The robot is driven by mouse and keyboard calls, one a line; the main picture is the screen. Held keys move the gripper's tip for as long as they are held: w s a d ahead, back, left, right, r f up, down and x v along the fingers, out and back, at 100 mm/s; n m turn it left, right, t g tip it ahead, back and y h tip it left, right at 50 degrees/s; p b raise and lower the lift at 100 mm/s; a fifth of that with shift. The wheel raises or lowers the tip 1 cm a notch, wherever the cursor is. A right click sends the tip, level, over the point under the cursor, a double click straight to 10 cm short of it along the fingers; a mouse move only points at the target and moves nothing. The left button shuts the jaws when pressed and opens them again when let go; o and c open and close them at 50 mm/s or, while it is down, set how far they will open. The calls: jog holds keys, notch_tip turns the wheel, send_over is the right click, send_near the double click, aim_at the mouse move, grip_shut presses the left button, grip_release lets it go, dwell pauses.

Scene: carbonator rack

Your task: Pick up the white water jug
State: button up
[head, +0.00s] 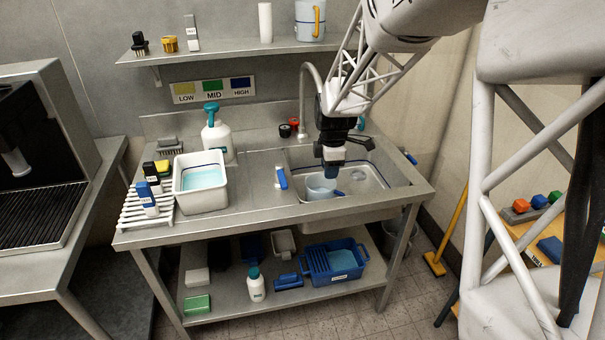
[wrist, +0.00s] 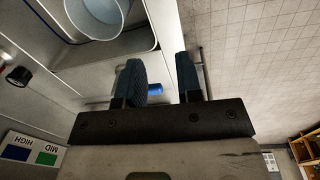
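A pale, bluish-white round jug (head: 321,187) stands in the sink; its open top also shows in the wrist view (wrist: 97,18). A second pale jug (head: 308,20) with a yellow handle stands on the upper shelf. My gripper (head: 334,158) points down over the sink, just above and overlapping the sink jug in the head view. In the wrist view, my gripper's (wrist: 160,75) two dark blue fingers are apart with nothing between them. The jug lies off to the upper left of the fingers there, not between them.
The sink (head: 365,180) has raised walls and a curved faucet (head: 305,90) behind it. A blue-handled brush (head: 281,178) is at the sink's left edge.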

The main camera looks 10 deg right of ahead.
aim_at(329, 195)
jog(key=w+d+f+n, duration=0.3)
jog(key=w+f+n, duration=0.2)
jog(key=w+f, duration=0.4)
notch_tip(329, 195, down, 2)
jog(key=shift+d+f+n, duration=0.1)
jog(key=shift+d+n, duration=0.1)
jog(key=shift+n, duration=0.1)
jog(key=shift+f, duration=1.25)
jog(key=shift+f, duration=0.1)
jog(key=shift+d+f, duration=0.15)
jog(key=shift+f, duration=2.35)
jog(key=shift+c, duration=0.2)
grip_shut()
